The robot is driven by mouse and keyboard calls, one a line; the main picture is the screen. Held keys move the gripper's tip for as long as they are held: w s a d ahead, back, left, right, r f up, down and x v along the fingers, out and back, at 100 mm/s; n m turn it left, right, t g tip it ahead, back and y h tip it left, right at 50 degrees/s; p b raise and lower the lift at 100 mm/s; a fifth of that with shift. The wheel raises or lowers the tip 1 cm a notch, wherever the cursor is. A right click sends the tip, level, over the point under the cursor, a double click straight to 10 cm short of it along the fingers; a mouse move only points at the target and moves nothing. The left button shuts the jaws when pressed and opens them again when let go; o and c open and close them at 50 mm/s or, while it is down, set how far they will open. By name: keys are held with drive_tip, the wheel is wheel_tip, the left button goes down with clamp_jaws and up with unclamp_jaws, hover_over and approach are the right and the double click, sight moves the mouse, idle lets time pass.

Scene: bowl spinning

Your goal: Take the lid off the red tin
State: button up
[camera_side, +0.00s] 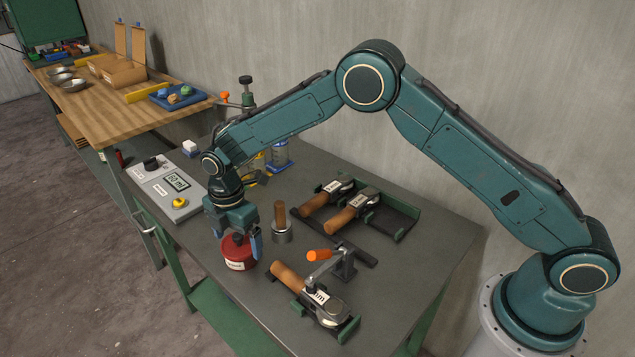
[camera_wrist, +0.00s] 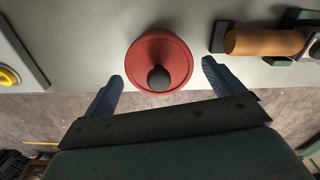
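The red tin (camera_side: 241,265) stands on the grey workbench, with a pale label on its front. Its red lid (camera_wrist: 146,49) is on, and a round dark knob (camera_wrist: 158,79) rises from the lid's middle; the knob also shows in the side view (camera_side: 237,238). My gripper (camera_wrist: 162,75) is open and points down over the tin. In the wrist view its two blue fingers are on either side of the knob, with a clear gap to it on both sides. In the side view my gripper (camera_side: 236,241) partly hides the lid.
A control box (camera_side: 165,188) with a display and yellow button is left of the tin. A metal cup with a brown handle (camera_side: 281,222) stands close on the right. A clamp (camera_side: 343,262) and a wooden-handled tool (camera_side: 290,277) lie farther right. The bench's front edge is near the tin.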

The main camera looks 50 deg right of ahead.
sight(236, 236)
drive_tip(key=c, duration=0.7)
drive_tip(key=shift+c, duration=0.2)
drive_tip(key=shift+r, duration=0.1)
wheel_tip(236, 236, up, 20)
idle(0.6)
